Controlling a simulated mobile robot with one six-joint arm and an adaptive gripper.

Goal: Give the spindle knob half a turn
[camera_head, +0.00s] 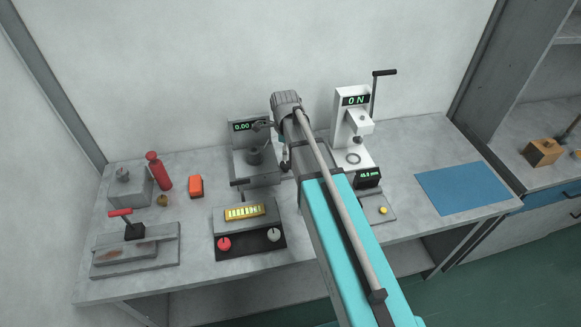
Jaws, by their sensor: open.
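A grey machine (239,148) with a green "0.00" display stands at the back middle of the bench. A dark round part (254,155) shows at its centre; I cannot tell for sure whether this is the spindle knob. My gripper (262,126) is small and dark in this view, at the upper front of the grey machine, above that round part. It is open, with nothing seen between its fingers. My wrist and forearm hide the machine's right side. I cannot tell whether the gripper touches anything.
A control box (228,244) with red and white knobs sits in front. A red bottle (158,172), an orange block (196,186) and a blue mat (465,188) lie apart.

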